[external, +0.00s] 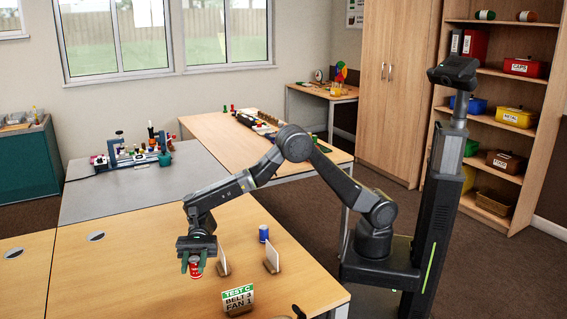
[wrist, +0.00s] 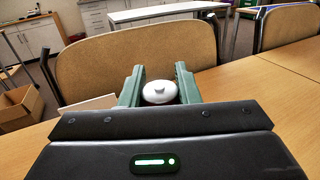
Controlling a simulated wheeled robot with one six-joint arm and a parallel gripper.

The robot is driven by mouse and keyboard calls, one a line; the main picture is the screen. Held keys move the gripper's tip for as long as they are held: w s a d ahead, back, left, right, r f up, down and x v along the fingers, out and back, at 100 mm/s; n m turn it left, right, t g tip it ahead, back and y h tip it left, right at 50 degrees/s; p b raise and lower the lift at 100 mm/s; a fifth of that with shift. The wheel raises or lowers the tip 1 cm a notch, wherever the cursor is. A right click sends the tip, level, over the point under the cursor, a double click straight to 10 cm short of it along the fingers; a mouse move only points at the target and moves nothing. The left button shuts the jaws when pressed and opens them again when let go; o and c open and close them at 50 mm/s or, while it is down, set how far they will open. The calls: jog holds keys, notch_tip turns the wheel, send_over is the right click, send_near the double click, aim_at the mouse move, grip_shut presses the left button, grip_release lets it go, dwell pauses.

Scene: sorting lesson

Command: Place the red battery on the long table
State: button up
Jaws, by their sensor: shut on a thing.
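My gripper (external: 195,262) points down over the near wooden table and is shut on the red battery (external: 196,271). The battery is red with a pale band and hangs upright between the green fingers. Whether its bottom touches the tabletop is hard to tell. In the wrist view my gripper (wrist: 159,78) has its two green fingers on either side of the battery's white round top with a small nub (wrist: 160,93). The near wooden table (external: 120,255) is wide and light brown. Another wooden table (external: 200,128) runs farther back. I cannot tell which is the long table.
A blue battery (external: 263,233) stands right of my gripper, near two white cards in wooden holders (external: 223,263). A "TEST C, BELT 3, FAN 1" sign (external: 238,299) stands at the front. A grey table (external: 120,195) holds a small rig. Chairs (wrist: 150,55) stand by the table edge.

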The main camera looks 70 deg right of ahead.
aim_at(195, 259)
notch_tip(195, 259, down, 7)
jog(key=shift+f+b, duration=0.15)
jog(key=shift+b, duration=0.15)
jog(key=shift+f, duration=0.15)
jog(key=shift+f, duration=0.1)
jog(key=o, duration=1.1)
jog(key=shift+c, duration=0.2)
jog(key=d, duration=0.1)
jog(key=w+d+r, duration=0.1)
jog(key=d, duration=0.1)
jog(key=shift+w+r, duration=0.15)
jog(key=shift+o, duration=0.4)
notch_tip(195, 259, up, 6)
jog(key=shift+a+f+p, duration=0.1)
jog(key=shift+p, duration=0.4)
